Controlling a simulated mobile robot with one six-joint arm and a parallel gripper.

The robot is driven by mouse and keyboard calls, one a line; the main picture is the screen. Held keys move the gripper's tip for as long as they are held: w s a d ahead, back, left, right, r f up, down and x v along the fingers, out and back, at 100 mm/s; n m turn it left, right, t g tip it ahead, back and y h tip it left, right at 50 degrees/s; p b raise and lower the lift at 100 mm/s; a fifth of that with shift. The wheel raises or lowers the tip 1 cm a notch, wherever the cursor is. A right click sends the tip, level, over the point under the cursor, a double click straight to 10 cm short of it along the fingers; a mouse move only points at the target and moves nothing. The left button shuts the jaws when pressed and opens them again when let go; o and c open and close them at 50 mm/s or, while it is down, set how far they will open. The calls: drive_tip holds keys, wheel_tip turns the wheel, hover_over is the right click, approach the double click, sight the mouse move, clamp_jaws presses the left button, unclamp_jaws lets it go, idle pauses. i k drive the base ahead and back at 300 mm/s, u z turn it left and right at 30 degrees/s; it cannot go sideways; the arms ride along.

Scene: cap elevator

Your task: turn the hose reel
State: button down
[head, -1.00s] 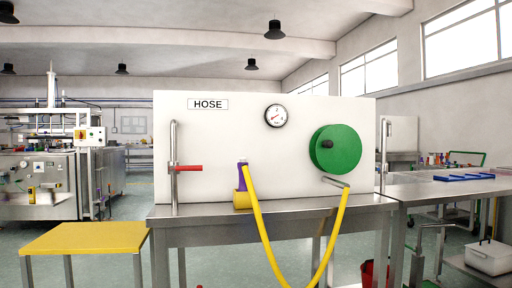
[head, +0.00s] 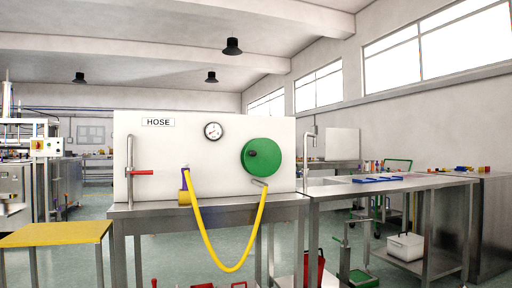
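The hose reel is a green disc (head: 262,158) on the right part of a white upright panel (head: 220,137) labelled HOSE. A small dark knob (head: 252,154) sits on its face, left of the centre. A yellow hose (head: 215,258) hangs in a loop below the panel, from a purple and yellow nozzle piece (head: 184,190) up to a grey spout (head: 260,182) under the reel. My gripper is not in view.
A red-handled valve (head: 142,172) on a vertical pipe is at the panel's left. A round gauge (head: 213,131) is above. A metal table (head: 205,207) carries the panel. A yellow-topped table (head: 55,234) stands front left, and a steel counter (head: 390,184) at right.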

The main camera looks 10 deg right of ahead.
sight(261, 158)
drive_tip(key=z, duration=0.1)
drive_tip(key=i, duration=1.7)
drive_tip(key=u, duration=0.7)
drive_tip(key=k, duration=0.8)
drive_tip(key=u, duration=0.2)
drive_tip(key=i, duration=0.85)
drive_tip(key=z, duration=0.1)
